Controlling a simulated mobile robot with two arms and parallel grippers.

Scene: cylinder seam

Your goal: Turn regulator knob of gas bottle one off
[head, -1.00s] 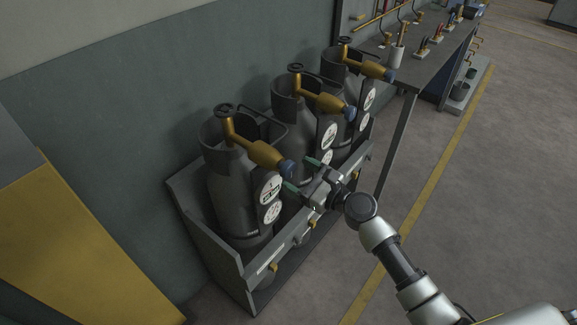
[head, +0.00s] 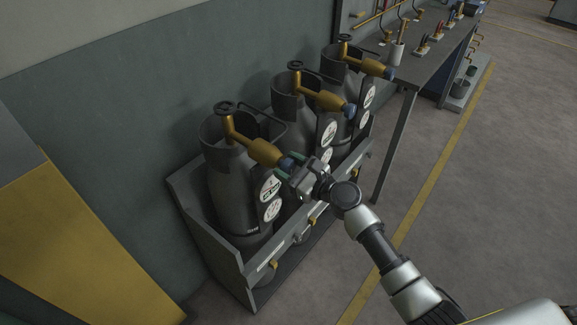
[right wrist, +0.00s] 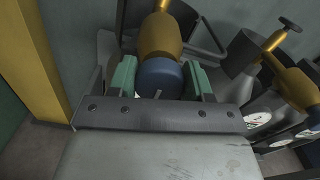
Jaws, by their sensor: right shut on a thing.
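Three grey gas bottles stand in a rack, each with a brass regulator ending in a blue knob. The nearest gas bottle (head: 232,190) is at the left, with its brass regulator (head: 262,151) pointing right and down. My right gripper (head: 293,165) is at the end of that regulator. In the right wrist view, its green fingers lie on both sides of the blue knob (right wrist: 160,77), and the gripper (right wrist: 157,80) is shut on it. The knob is mostly hidden by the gripper in the head view. My left gripper is not in view.
The middle gas bottle (head: 290,124) and the far gas bottle (head: 337,66) stand close behind in the same rack (head: 222,250). A workbench (head: 428,62) with tools is at the upper right. A yellow panel (head: 75,245) is at the left. The floor at right is open.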

